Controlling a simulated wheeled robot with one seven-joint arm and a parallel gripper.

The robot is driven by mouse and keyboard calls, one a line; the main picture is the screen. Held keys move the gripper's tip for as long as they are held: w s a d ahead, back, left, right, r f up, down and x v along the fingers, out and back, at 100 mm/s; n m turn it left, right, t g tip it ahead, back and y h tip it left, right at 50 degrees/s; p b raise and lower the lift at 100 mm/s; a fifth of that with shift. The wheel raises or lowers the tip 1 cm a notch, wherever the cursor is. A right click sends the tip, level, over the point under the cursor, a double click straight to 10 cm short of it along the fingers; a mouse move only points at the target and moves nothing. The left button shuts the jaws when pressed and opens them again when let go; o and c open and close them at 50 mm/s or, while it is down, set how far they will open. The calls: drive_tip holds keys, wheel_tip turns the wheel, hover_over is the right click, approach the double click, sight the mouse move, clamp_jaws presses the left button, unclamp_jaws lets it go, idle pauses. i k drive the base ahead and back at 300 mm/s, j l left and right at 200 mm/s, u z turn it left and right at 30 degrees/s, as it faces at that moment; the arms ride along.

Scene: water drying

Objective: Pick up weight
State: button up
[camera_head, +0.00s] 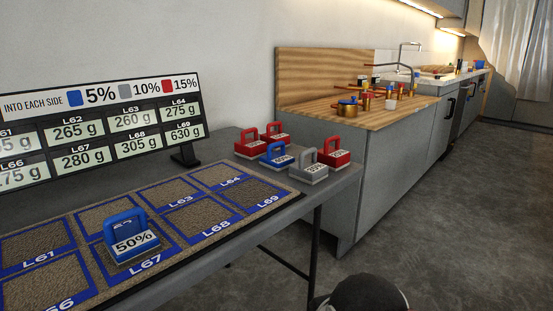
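More handled weights stand at the table's right end: a blue one (278,158), a grey one (308,173), a red one (334,157) and two red ones behind, at the left (247,149) and right (273,137). Their labels are too small to read surely. My gripper is not in view. A dark rounded part at the bottom edge seems to be mine.
A display board (100,125) with gram values stands behind the mat, on the table (325,184). A wooden-topped counter (365,115) with small brass and copper-coloured items and a sink tap (408,46) stands beyond. The grey floor (460,220) at right is clear.

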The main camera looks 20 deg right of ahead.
sight(278, 161)
drive_tip(key=i+l, duration=0.2)
drive_tip(key=l, duration=0.15)
drive_tip(key=i+l, duration=0.2)
drive_tip(key=l, duration=0.15)
drive_tip(key=i+l, duration=0.2)
drive_tip(key=l, duration=0.15)
drive_tip(key=l+z, duration=0.05)
